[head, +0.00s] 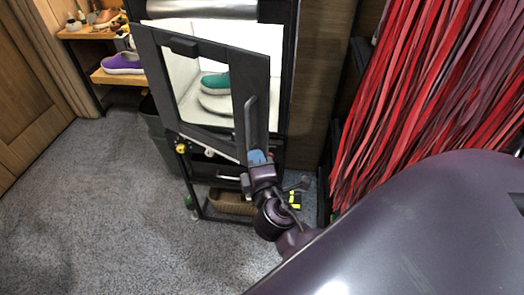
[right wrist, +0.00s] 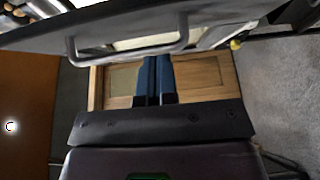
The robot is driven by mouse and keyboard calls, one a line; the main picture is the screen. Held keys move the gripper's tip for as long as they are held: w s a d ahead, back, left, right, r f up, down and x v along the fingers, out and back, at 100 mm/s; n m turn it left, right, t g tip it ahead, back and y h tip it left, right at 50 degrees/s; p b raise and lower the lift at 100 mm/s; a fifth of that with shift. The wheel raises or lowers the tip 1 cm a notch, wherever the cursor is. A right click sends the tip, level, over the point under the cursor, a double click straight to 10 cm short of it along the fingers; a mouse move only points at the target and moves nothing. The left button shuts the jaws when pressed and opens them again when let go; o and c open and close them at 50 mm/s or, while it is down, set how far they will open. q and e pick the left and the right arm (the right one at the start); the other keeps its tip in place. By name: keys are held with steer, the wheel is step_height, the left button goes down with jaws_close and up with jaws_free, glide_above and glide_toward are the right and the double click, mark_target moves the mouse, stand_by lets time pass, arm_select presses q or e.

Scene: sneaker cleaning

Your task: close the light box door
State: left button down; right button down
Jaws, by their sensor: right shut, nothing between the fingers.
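The light box door (head: 213,137) is a dark frame with a clear window and a vertical bar handle (head: 250,115) near its right side. It stands ajar, tilted across the front of the light box (head: 293,60). Through the window I see the bright white inside and a teal and white sneaker (head: 215,83). My right gripper (head: 257,157) is just below the handle, by the door's lower right corner. Its blue fingers (right wrist: 154,80) are shut together and empty, with the handle (right wrist: 130,50) above them in the right wrist view. I cannot tell whether they touch the door. My left gripper is not in view.
A dark cart (head: 200,185) under the light box holds a brown woven item (head: 232,203). Red strips (head: 425,80) hang at the right. A wooden shelf with a purple shoe (head: 122,63) stands at the back left. The grey carpet (head: 90,200) at left is clear.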

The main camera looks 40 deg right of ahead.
mark_target(261, 138)
steer(key=shift+w+d, duration=0.35)
steer(key=shift+d, duration=0.3)
steer(key=shift+w+d, duration=0.35)
steer(key=shift+d, duration=0.35)
steer(key=shift+w+d, duration=0.35)
steer(key=shift+d, duration=0.3)
steer(key=shift+d+p, duration=0.1)
steer(key=shift+p, duration=0.2)
